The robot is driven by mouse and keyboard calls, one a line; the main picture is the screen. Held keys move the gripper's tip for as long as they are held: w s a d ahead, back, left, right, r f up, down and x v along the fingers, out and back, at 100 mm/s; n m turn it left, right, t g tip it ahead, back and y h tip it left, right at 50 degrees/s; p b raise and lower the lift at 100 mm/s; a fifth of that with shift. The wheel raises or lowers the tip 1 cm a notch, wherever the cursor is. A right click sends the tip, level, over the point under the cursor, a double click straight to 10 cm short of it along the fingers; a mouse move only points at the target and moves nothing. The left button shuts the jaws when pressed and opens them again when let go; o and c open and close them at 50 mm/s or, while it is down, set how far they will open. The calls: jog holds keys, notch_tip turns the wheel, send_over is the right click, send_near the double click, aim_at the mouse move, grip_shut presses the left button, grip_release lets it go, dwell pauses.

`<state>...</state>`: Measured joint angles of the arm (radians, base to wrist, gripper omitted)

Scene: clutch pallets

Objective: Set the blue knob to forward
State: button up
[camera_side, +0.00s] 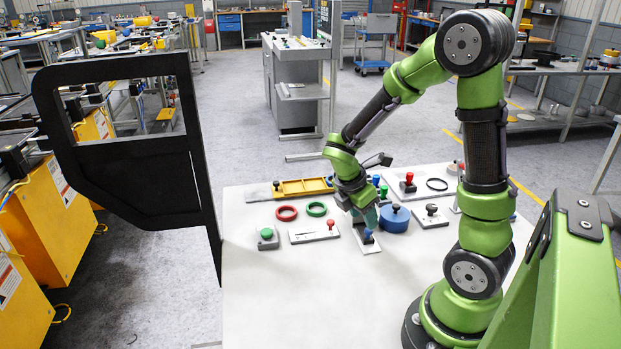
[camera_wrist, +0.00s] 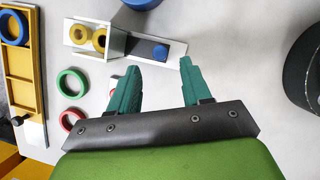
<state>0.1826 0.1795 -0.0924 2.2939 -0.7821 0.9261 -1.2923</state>
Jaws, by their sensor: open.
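The blue knob (camera_side: 368,237) stands on a small light plate (camera_side: 374,250) on the white table. In the wrist view the blue knob (camera_wrist: 160,53) sits on a dark panel, just beyond the fingertips. My gripper (camera_side: 366,220) is directly above the knob, pointing down. In the wrist view my gripper (camera_wrist: 160,68) shows two green fingers spread apart, with nothing between them. The knob appears between the lines of the two fingers, and I cannot tell whether they touch it. Markings for forward are not readable.
A blue round block (camera_side: 394,219) stands close right of the gripper. A red ring (camera_side: 287,213), a green ring (camera_side: 317,209) and a plate with a red knob (camera_side: 315,233) lie left. A yellow tray (camera_side: 300,187) is behind. The table's front is clear.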

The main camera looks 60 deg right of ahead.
aim_at(366, 232)
jog(key=shift+x, duration=2.25)
grip_shut()
jog(key=shift+w, duration=0.1)
